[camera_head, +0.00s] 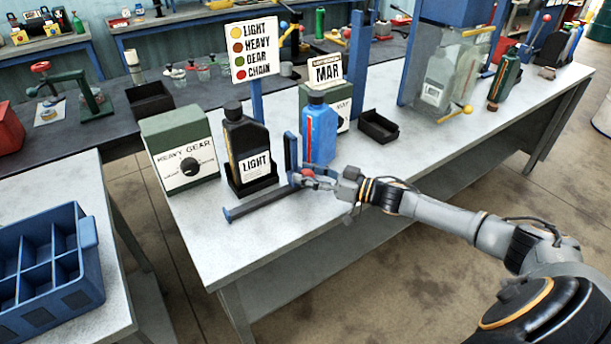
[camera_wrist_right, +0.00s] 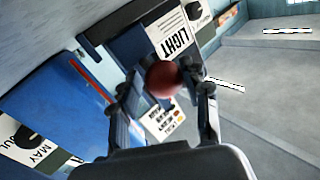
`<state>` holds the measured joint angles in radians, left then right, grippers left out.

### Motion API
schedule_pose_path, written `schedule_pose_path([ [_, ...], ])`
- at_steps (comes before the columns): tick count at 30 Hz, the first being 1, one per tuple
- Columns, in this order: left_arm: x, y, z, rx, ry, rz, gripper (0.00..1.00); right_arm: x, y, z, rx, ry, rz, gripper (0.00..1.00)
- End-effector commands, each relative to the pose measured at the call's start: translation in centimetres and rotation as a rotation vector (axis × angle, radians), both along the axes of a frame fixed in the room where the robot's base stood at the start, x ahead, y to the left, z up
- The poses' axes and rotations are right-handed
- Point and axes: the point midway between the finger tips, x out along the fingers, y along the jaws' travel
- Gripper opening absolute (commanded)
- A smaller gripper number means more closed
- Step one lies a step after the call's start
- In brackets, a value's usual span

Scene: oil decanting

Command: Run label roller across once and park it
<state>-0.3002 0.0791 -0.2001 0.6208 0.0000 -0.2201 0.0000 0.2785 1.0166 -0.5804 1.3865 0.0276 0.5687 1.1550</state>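The label roller is a blue frame with a long rail (camera_head: 262,204) along the table's front and an upright post (camera_head: 291,152). Its round red knob (camera_head: 307,173) is at the frame's right end. My right gripper (camera_head: 312,177) is at the knob; in the right wrist view the red knob (camera_wrist_right: 163,80) sits between the fingers, which appear closed on it. A black bottle (camera_head: 243,135) with a white LIGHT label (camera_head: 255,164) stands upright in a black cradle (camera_head: 252,186) behind the rail. The label also shows in the wrist view (camera_wrist_right: 172,42). My left gripper is not in view.
A blue bottle (camera_head: 319,130) stands just behind the roller. An empty black tray (camera_head: 378,127) lies behind my right wrist. A blue crate (camera_head: 60,309) is on the left table. The table's front left is clear.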

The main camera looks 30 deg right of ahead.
Motion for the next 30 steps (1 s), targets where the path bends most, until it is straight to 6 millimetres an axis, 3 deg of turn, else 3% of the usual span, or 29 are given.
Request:
schedule_pose_path([
  [10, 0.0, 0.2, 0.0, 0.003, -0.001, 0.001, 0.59, -0.8, -0.4, -0.2, 0.001, 0.003, 0.001, 0.46],
  [24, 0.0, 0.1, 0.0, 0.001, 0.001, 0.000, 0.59, -7.5, -5.2, -0.2, 0.000, 0.006, 0.002, 0.46],
  [30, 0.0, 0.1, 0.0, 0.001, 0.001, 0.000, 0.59, -9.2, -6.5, -0.2, 0.000, 0.003, 0.000, 0.46],
])
